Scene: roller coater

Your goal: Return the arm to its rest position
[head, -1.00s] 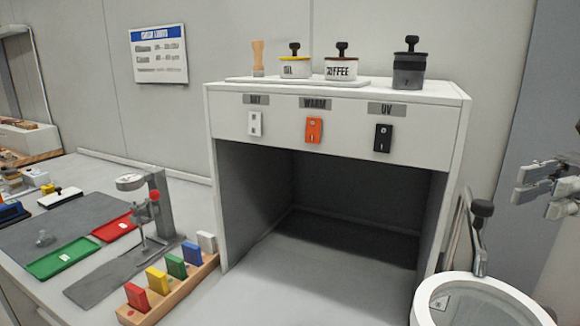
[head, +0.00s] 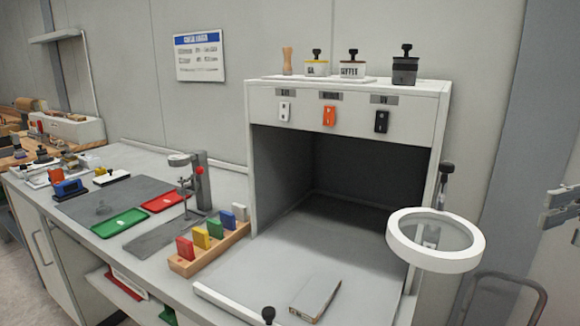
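My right gripper (head: 563,208) shows only in part at the right edge of the head view, raised in the air to the right of the booth and the magnifier ring. Its finger parts are cut off by the frame edge, so I cannot tell whether it is open or shut. Nothing held shows in the visible part. My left gripper and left arm are not in view.
A white booth (head: 262,105) with three switches stands on the bench (head: 222,272). A white ring magnifier (head: 436,257) sticks out at its right front. A grey flat block (head: 315,296) lies before the opening. A wooden rack (head: 182,266) holds coloured plates. Green (head: 120,223) and red trays (head: 166,201) lie left.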

